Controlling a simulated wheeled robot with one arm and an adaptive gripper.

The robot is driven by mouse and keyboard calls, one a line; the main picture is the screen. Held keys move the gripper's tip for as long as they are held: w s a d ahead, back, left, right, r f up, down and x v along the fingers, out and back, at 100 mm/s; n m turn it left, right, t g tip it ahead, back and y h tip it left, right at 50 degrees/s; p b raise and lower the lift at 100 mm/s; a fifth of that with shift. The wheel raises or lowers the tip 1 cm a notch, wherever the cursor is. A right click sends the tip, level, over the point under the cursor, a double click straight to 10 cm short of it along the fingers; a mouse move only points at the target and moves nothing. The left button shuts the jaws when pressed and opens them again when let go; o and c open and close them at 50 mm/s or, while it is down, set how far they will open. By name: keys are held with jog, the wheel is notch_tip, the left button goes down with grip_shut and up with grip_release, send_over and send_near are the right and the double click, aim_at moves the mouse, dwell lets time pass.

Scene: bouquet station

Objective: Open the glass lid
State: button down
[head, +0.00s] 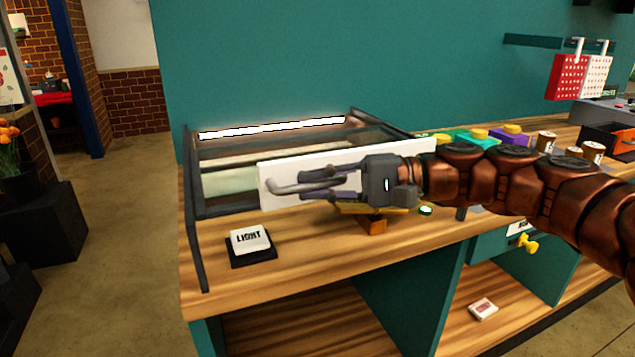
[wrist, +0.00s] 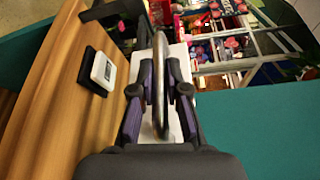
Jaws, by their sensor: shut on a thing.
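A glass case with a dark frame (head: 191,172) stands on the wooden counter, with a bright light strip (head: 272,128) at its back. The glass is hard to make out. A white panel (head: 272,172) with a metal bar handle (head: 288,188) is at the front of the case. My gripper (head: 325,186) is shut on the handle, coming from the right. In the wrist view, the handle (wrist: 160,75) runs between the fingers of my gripper (wrist: 160,88), with the white panel (wrist: 178,55) behind. My gripper and arm hide part of the panel and the case's right side.
A white LIGHT button (head: 249,239) on a black base sits at the counter's front left; it also shows in the wrist view (wrist: 104,71). An orange block (head: 372,226) lies under my gripper. Coloured blocks and spools (head: 592,152) stand at the right. Bare counter (head: 310,262) lies in front.

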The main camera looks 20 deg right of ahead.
jog(key=c, duration=1.2)
grip_release()
jog(key=shift+d, duration=0.1)
jog(key=v, duration=1.1)
jog(key=shift+s+d, duration=0.2)
jog(key=shift+d, duration=0.1)
jog(key=s+a+f+n+g+h, duration=0.2)
jog(key=s+a+f+g+h, duration=0.15)
jog(key=a+f, duration=0.45)
jog(key=s+a+f+n+g+h, duration=0.2)
jog(key=a+f+g+h, duration=0.15)
jog(key=a+f, duration=0.5)
jog(key=s+d+f+n+g+h, duration=0.2)
jog(key=s+d+f+n+h, duration=0.15)
jog(key=s+f+h, duration=0.7)
jog(key=shift+m+t+y, duration=0.4)
jog(key=shift+m+y, duration=0.05)
jog(key=shift+y, duration=0.4)
jog(key=r+p, duration=0.5)
jog(key=p, duration=0.1)
jog(key=s+d+r+p, duration=0.1)
jog(key=r+p, duration=0.5)
jog(key=s+r+p, duration=0.1)
jog(key=r+p, duration=0.4)
jog(key=p, duration=0.1)
jog(key=shift+d+r, duration=0.25)
jog(key=shift+r, duration=0.15)
